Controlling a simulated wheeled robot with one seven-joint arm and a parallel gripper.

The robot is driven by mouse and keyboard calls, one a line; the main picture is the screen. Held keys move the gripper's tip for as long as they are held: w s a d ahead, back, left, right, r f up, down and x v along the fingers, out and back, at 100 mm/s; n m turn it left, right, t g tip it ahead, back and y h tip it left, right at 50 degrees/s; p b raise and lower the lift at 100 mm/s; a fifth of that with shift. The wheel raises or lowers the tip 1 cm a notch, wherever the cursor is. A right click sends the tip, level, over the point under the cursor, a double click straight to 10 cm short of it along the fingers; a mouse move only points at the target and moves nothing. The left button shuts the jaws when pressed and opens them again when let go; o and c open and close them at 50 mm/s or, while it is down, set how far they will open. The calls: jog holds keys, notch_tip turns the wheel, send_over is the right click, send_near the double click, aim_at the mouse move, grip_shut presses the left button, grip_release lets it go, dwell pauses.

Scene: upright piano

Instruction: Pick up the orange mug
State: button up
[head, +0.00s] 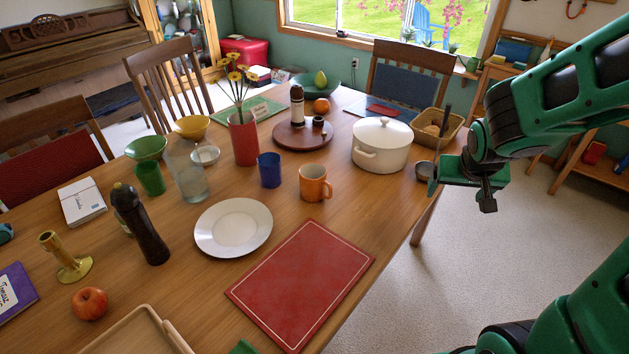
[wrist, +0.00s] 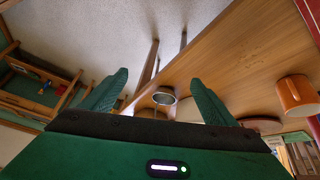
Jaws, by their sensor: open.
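The orange mug (head: 315,184) stands upright on the wooden table, just behind the red mat, with its handle toward the right. In the wrist view the orange mug (wrist: 298,95) shows at the right edge. My gripper (head: 440,177) is empty above the table's right edge, to the right of the mug and well apart from it. In the wrist view the two green fingers of my gripper (wrist: 160,88) are spread apart with nothing between them.
A blue mug (head: 269,170) stands close left of the orange mug. A white lidded pot (head: 381,146) is behind it, and a small metal cup (head: 424,170) is near my gripper. A white plate (head: 234,227) and the red mat (head: 301,285) lie in front.

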jog(key=w+a+f+n+t+y, duration=0.1)
jog(key=w+a+f+n+t, duration=0.25)
jog(key=w+a, duration=0.75)
jog(key=n+t+y, duration=0.4)
jog(key=y, duration=0.2)
send_near(309, 168)
jog(key=x, duration=0.3)
jog(key=f+x, duration=0.1)
jog(key=shift+a+f, duration=0.15)
jog(key=shift+w+r+x, duration=0.1)
jog(key=shift+r+x, duration=0.05)
jog(key=shift+x, duration=0.75)
jog(key=shift+w+r+x, duration=0.1)
jog(key=shift+r+x, duration=0.05)
jog(key=shift+x, duration=0.75)
jog(key=shift+r+x, duration=0.15)
jog(key=shift+x, duration=0.75)
jog(key=c, duration=1.4)
jog(key=shift+o, duration=0.2)
jog(key=shift+r, duration=0.1)
